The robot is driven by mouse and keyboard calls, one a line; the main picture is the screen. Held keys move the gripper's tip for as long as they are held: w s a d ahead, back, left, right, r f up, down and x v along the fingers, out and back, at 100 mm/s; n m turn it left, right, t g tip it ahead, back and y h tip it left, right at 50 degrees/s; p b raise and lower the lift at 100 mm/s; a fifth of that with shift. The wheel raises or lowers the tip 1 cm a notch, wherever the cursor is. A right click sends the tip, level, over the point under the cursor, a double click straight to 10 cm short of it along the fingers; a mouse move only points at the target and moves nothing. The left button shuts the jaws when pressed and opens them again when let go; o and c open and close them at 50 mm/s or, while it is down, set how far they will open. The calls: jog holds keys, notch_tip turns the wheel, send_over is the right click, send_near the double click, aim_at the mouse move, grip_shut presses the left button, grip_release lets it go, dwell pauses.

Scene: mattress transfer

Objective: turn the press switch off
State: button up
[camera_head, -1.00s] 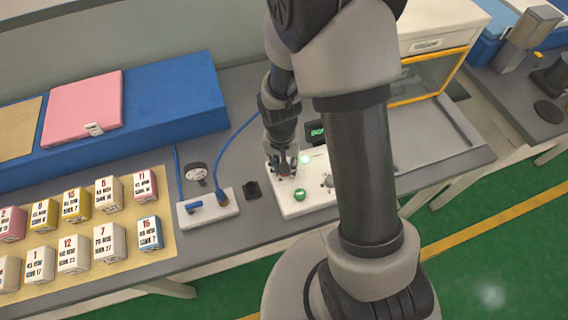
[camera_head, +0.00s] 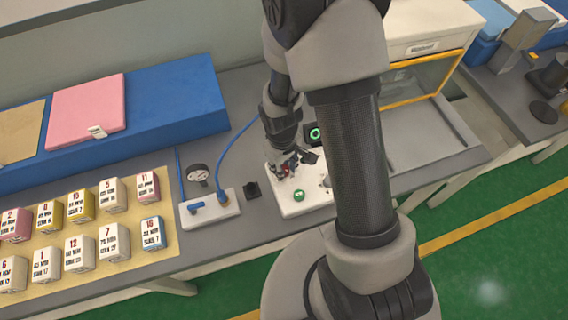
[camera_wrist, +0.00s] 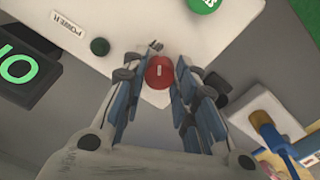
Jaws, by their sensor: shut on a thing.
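The press switch appears to be a round red knob (camera_wrist: 160,72) with a small white mark, on a white control panel (camera_head: 293,207). My gripper (camera_wrist: 163,76) is shut on the red knob, with a fingertip on each side of it in the wrist view. In the head view my gripper (camera_head: 286,168) is down at the panel and covers part of it. A small dark green lamp (camera_wrist: 100,46), which looks unlit, sits beside a POWER label (camera_wrist: 69,30). A green button (camera_head: 299,194) is nearer the table's front edge.
A black display (camera_head: 315,133) with a green sign stands behind the panel. A white socket block (camera_head: 210,208) with blue plugs and cable lies to the left. Several numbered blocks (camera_head: 113,243) stand on a tan mat. A yellow-framed cabinet (camera_head: 425,75) is at the back right.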

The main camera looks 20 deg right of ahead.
jog(key=shift+n+p, duration=0.4)
jog(key=shift+n, duration=0.6)
jog(key=o, duration=1)
jog(key=shift+o, duration=0.2)
jog(key=shift+r, duration=0.1)
notch_tip(320, 180, up, 12)
jog(key=shift+s+a, duration=0.15)
jog(key=shift+a, duration=0.05)
